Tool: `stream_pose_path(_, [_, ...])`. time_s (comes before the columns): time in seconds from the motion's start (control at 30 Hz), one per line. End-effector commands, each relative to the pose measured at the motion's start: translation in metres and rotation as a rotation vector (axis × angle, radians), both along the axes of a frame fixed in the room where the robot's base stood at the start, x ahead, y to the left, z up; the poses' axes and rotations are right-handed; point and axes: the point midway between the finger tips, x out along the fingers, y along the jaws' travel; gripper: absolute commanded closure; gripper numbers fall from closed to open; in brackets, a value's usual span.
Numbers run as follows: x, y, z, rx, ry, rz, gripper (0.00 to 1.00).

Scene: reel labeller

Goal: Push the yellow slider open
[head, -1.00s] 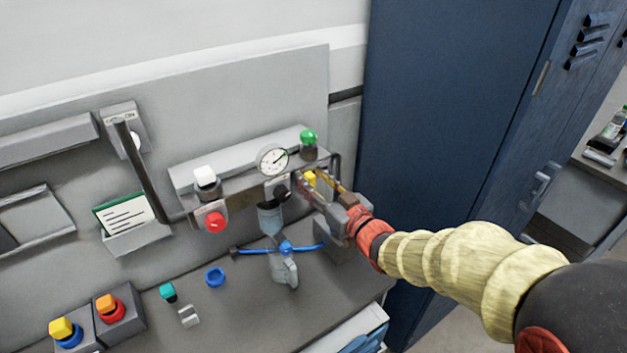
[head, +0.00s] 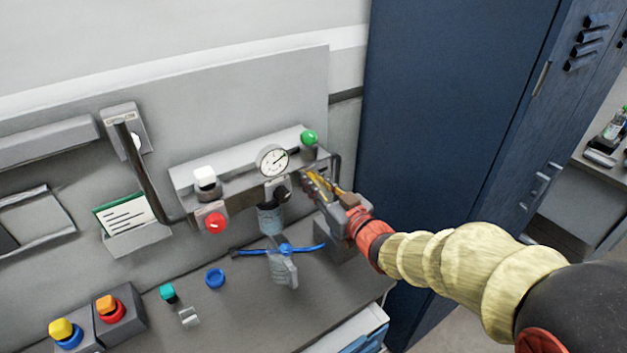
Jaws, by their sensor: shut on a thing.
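My gripper (head: 313,181) is at the right end of the grey panel unit (head: 240,170), below the green button (head: 309,138). Its fingers are close together and shut on the yellow slider. The slider is mostly hidden by the fingers, and its yellow cannot be told clearly from the orange-yellow finger parts. How far the slider stands along its track cannot be seen.
Left of my gripper are a round gauge (head: 272,160), a black knob (head: 281,193), a red button (head: 215,223) and a white button (head: 205,177). A blue-handled valve (head: 284,249) is below. A blue locker (head: 450,130) stands close on the right.

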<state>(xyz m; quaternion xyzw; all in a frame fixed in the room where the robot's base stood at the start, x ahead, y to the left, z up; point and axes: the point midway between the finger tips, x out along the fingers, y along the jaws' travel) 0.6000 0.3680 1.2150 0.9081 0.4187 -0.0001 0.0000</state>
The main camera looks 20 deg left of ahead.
Motion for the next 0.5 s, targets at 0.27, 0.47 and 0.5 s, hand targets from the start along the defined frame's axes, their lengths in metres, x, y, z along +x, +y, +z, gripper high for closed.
stream_pose_path(0.27, [0.0, 0.0, 0.0, 0.0, 0.0, 0.0, 1.0])
stream_pose_path(0.47, [0.005, -0.004, 0.0, -0.001, -0.001, -0.002, 1.0])
stream_pose_path(0.5, [0.01, -0.008, 0.0, -0.001, -0.002, -0.003, 1.0])
